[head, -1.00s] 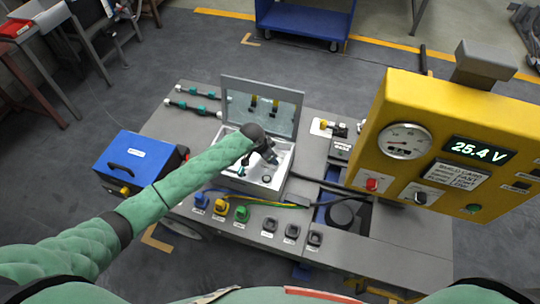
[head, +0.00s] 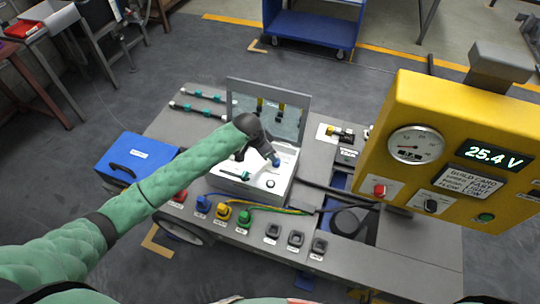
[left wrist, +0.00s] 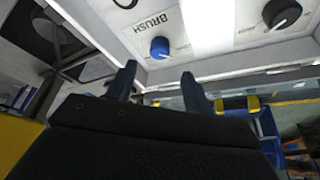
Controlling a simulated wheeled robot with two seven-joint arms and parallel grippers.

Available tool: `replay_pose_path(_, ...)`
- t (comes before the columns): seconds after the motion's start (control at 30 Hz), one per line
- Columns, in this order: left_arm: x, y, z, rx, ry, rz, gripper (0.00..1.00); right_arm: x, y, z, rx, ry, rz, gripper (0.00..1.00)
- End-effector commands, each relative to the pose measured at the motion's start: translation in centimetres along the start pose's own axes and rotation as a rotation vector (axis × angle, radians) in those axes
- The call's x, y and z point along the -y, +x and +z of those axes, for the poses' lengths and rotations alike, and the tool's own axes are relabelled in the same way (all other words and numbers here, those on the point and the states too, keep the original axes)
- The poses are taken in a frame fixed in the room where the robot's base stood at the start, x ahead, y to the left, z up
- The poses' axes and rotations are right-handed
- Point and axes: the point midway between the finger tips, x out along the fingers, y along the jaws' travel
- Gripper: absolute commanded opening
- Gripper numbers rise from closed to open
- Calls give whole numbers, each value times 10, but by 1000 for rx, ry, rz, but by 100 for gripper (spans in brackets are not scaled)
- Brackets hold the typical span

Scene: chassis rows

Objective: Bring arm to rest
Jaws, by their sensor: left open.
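My left arm (head: 150,195) reaches in from the left, in green padding. Its dark left gripper (head: 268,152) is above the open grey box (head: 262,195) on the chassis bench. In the left wrist view the two fingers (left wrist: 162,85) stand apart with nothing between them. Beyond them a blue knob (left wrist: 159,47) beside the word BRUSH and a black knob (left wrist: 282,13) show on a white panel. The blue knob also shows in the head view (head: 276,162), close to the gripper. My right gripper is not in view.
A yellow meter panel (head: 450,150) reading 25.4 V stands at the right. A blue box (head: 135,158) is at the bench's left end. Several coloured connectors (head: 223,212) line the front. The raised lid (head: 268,108) stands behind the gripper.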

Motion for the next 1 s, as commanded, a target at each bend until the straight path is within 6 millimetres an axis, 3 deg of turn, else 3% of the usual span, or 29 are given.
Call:
replay_pose_path(0.57, -6, 0, 1, -3, -3, 4, 52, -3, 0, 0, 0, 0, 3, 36)
replay_pose_path(1.0, -82, -15, 32, -72, -107, 7, 52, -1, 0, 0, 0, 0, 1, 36)
